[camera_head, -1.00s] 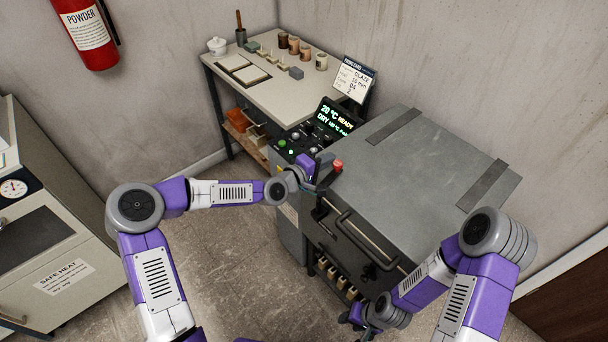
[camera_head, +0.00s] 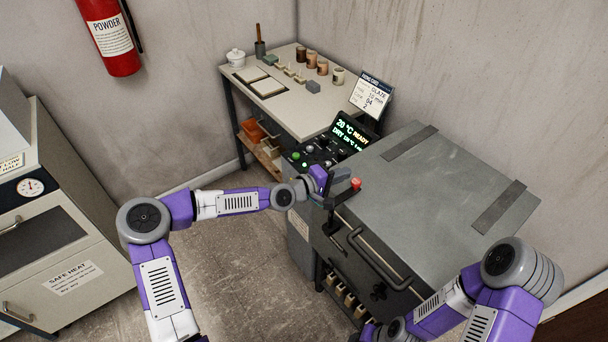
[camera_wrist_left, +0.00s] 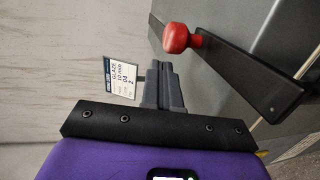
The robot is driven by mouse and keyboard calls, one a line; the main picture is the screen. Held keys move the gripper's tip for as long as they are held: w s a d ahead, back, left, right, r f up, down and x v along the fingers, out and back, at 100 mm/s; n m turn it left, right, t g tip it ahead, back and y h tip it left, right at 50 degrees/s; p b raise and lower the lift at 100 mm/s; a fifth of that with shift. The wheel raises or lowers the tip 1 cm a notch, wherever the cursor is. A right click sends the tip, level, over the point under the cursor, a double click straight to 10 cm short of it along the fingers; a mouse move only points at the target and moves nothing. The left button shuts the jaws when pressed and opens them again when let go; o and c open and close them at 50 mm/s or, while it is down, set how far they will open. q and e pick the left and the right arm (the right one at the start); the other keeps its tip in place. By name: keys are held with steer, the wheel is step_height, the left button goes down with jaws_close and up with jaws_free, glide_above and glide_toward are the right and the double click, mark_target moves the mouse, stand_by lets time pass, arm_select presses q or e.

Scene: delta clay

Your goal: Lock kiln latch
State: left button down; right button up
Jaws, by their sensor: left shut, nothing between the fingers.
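The kiln (camera_head: 440,185) is a grey box with a flat lid. Its latch is a black lever (camera_head: 342,216) with a red knob (camera_head: 356,184), at the kiln's front left corner. The knob (camera_wrist_left: 178,38) and lever (camera_wrist_left: 255,78) also show in the left wrist view. My left gripper (camera_head: 343,184) is just left of the knob. Its fingers (camera_wrist_left: 162,72) are shut and empty, with the knob beyond and right of their tips; I cannot tell whether they touch it. My right gripper (camera_head: 368,332) is mostly cut off at the bottom edge, its fingers unclear.
A lit control panel (camera_head: 352,136) and a firing card (camera_head: 372,94) stand behind the latch. A bar handle (camera_head: 380,262) crosses the kiln front. A table (camera_head: 290,115) with pots is at the back. A cabinet (camera_head: 80,255) stands left. The floor between is clear.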

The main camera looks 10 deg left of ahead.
arm_select(q)
steer(key=w+a+r, duration=0.1)
steer(key=a, duration=0.5)
steer(key=w+a+r+p, duration=0.1)
steer(key=w+a, duration=0.1)
steer(key=a, duration=0.5)
steer(key=shift+r, duration=0.25)
